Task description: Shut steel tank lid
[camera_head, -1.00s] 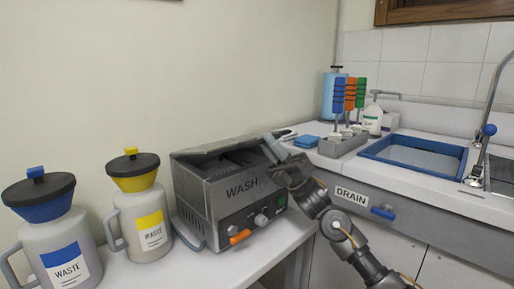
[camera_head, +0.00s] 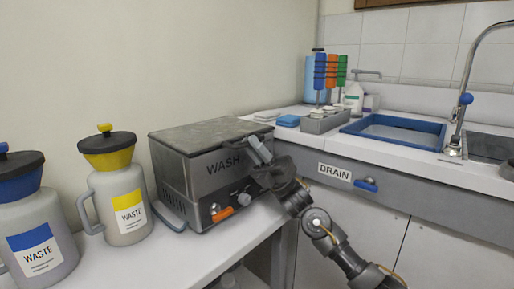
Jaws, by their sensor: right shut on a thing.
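The steel tank (camera_head: 205,181), a grey box marked WASH, stands on the white counter. Its flat grey lid (camera_head: 200,134) lies down over the top, with no clear gap along the front edge. My right gripper (camera_head: 259,150) is at the tank's front right upper corner, just below the lid's edge. Its fingers point up and look close together; what lies between them is too small to tell. The arm hides the right part of the tank's front panel. My left gripper is out of view.
Two waste jugs, one yellow-topped (camera_head: 121,205) and one blue-topped (camera_head: 38,232), stand left of the tank. A rack of coloured-handled tools (camera_head: 325,121) and a blue-rimmed tray (camera_head: 349,129) are at the right. The DRAIN front (camera_head: 420,193) has a blue-ended valve (camera_head: 366,185).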

